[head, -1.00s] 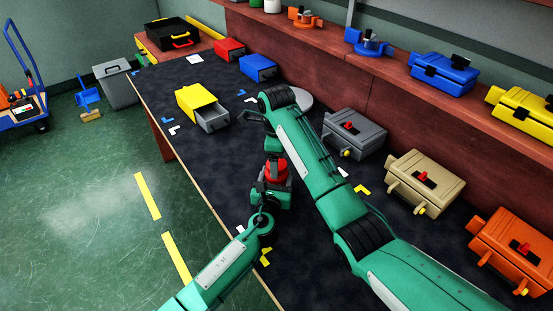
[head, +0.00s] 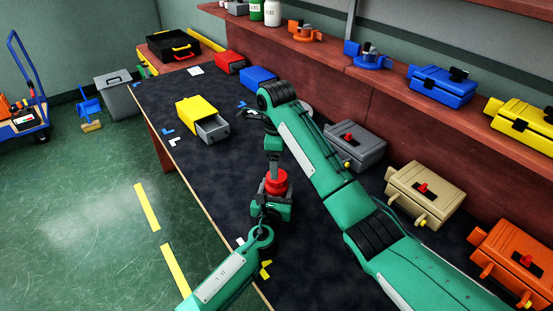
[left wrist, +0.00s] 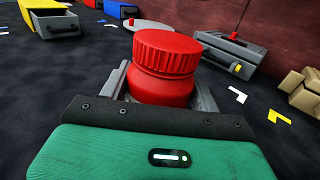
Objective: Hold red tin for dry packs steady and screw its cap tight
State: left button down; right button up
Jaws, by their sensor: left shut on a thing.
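The red tin (head: 276,187) stands upright low over the dark table in the head view. Its ribbed red cap (left wrist: 180,52) sits on top of it, level, in the left wrist view; how tight it is cannot be seen. My left gripper (head: 271,207) is shut around the tin's lower part, which its jaws hide. My right arm reaches over from the right, and its wrist end (head: 272,146) shows just beyond the tin. The right gripper's fingers are not clear there. Nothing touches the cap in the left wrist view.
A yellow box with an open grey drawer (head: 197,112) lies beyond. A grey case (head: 356,146), a tan case (head: 427,191) and an orange case (head: 515,252) line the table's right side. Blue (head: 260,77) and red boxes stand farther back. Dark table top is free around the tin.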

jog(key=n, duration=0.3)
jog(key=shift+w+r, duration=0.1)
jog(key=shift+r, duration=0.15)
jog(key=n, duration=0.5)
jog(key=shift+w+a+r, duration=0.1)
jog(key=shift+a+r, duration=0.05)
jog(key=shift+r, duration=0.25)
jog(key=n, duration=0.3)
jog(key=shift+r, duration=0.2)
jog(key=n, duration=0.5)
jog(key=shift+a+r, duration=0.1)
jog(key=shift+r, duration=0.2)
jog(key=n, duration=0.7)
jog(key=shift+r, duration=0.2)
jog(key=n, duration=0.3)
jog(key=shift+r, duration=0.1)
jog(key=n, duration=0.5)
jog(key=shift+s+d, duration=0.2)
jog(key=shift+d, duration=0.1)
